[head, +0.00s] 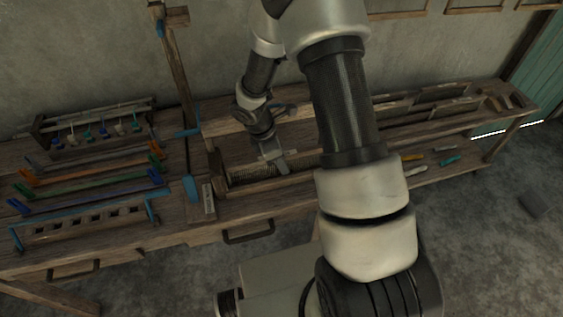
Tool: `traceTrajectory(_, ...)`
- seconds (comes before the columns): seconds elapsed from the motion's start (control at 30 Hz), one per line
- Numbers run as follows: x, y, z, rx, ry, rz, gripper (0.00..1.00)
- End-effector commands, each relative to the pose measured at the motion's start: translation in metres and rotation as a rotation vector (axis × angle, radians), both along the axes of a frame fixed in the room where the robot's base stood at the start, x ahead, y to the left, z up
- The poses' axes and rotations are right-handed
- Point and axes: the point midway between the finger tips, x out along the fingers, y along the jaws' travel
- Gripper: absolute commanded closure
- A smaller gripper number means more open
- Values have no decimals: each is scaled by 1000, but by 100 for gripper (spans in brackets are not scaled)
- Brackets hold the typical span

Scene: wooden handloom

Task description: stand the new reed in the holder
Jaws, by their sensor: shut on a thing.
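My gripper (281,166) is at the middle of the wooden bench, pointing down. It is shut on a long, finely toothed strip that looks like the new reed (250,173). The reed runs left to right, low between the wooden rails of the loom. Its right part is hidden behind my arm. The holder cannot be told apart clearly from the timber around the reed. I cannot tell whether the reed is seated or held just above the wood.
Coloured-ended bars (95,180) and a slotted wooden rack (90,222) lie on the left. A small rack with hanging pieces (95,128) stands behind them. A tall post (178,75) rises left of my gripper. Small coloured tools (450,160) lie at the right.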

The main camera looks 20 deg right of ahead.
Motion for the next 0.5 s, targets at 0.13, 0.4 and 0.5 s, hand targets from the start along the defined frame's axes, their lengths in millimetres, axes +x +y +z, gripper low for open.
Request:
traceTrajectory(0.13,0,0,1,0,-1,0,100)
traceTrajectory(0.4,0,0,1,0,-1,0,64)
traceTrajectory(0.5,0,0,1,0,0,0,64)
